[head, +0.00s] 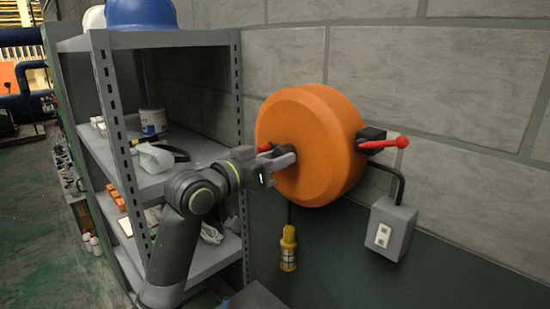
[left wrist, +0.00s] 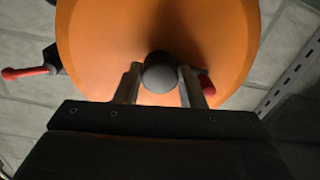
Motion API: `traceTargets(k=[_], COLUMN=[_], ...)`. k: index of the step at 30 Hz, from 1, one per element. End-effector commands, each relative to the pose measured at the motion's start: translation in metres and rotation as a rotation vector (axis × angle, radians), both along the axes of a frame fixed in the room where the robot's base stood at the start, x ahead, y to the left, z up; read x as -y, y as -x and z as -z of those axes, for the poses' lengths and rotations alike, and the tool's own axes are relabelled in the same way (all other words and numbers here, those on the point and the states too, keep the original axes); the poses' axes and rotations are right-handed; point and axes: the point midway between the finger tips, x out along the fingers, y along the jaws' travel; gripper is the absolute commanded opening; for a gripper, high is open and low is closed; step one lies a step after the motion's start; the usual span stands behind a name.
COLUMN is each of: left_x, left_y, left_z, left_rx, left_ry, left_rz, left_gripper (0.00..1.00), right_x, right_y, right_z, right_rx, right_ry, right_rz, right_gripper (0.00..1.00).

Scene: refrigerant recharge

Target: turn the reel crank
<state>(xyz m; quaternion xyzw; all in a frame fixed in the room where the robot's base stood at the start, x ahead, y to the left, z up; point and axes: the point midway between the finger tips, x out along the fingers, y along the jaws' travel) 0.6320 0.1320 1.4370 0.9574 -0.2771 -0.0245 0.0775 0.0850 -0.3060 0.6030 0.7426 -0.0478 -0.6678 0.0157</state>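The orange reel (head: 325,120) hangs on the block wall and fills the back of the left wrist view (left wrist: 225,40). A dark round knob (left wrist: 160,72) stands out in front of the reel face. My left gripper (head: 285,160) is at the reel's front face, with its fingers on either side of the knob, and looks shut on it. A red part (head: 265,147) shows partly behind this gripper. A red handle (head: 385,144) on a black bracket sticks out at the reel's right side. My right gripper is not in view.
A grey metal shelf (head: 105,90) with a blue helmet (head: 141,14), a can (head: 153,121) and other items stands left of the reel, close to my left arm. A yellow lamp-like fitting (head: 288,248) hangs below the reel. A grey switch box (head: 391,228) is at the lower right.

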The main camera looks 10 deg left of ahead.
Motion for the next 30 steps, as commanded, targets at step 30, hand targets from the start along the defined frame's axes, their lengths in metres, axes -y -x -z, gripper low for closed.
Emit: traceTargets(k=[30], left_x=[-0.042], left_y=[0.063], left_z=[0.002], left_rx=[0.006], left_ry=[-0.007], left_rz=[-0.004], left_gripper=[0.57], right_x=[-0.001], right_y=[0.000], right_z=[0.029], right_rx=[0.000], right_ry=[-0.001], right_rz=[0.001], right_gripper=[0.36])
